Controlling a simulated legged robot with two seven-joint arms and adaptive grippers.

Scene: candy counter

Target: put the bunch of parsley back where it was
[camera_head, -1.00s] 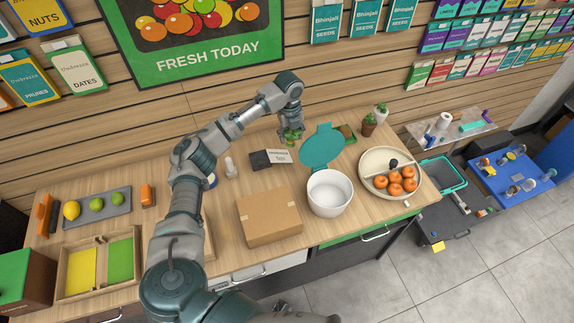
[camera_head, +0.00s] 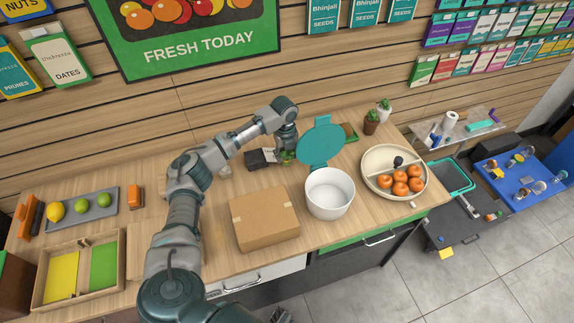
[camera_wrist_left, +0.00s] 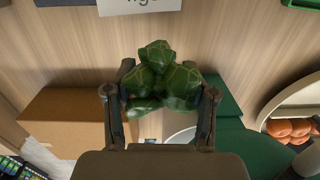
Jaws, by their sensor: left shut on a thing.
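The bunch of parsley (camera_wrist_left: 163,75) is a dark green, lumpy cluster in the left wrist view, between the two fingers of my left gripper (camera_wrist_left: 165,92). The fingers are shut on it. In the head view my left gripper (camera_head: 287,150) points down near the back of the counter, between the small label card and the teal lid. Only a bit of the parsley (camera_head: 288,158) shows there, below the fingers. Whether it touches the counter is hard to tell. My right gripper does not show.
The teal lid (camera_head: 321,142) stands open behind the white bowl (camera_head: 329,193), close to the gripper's right. A cardboard box (camera_head: 263,220) sits in front. A dark block (camera_head: 256,159) and a partly covered label card (camera_head: 269,155) are to the left.

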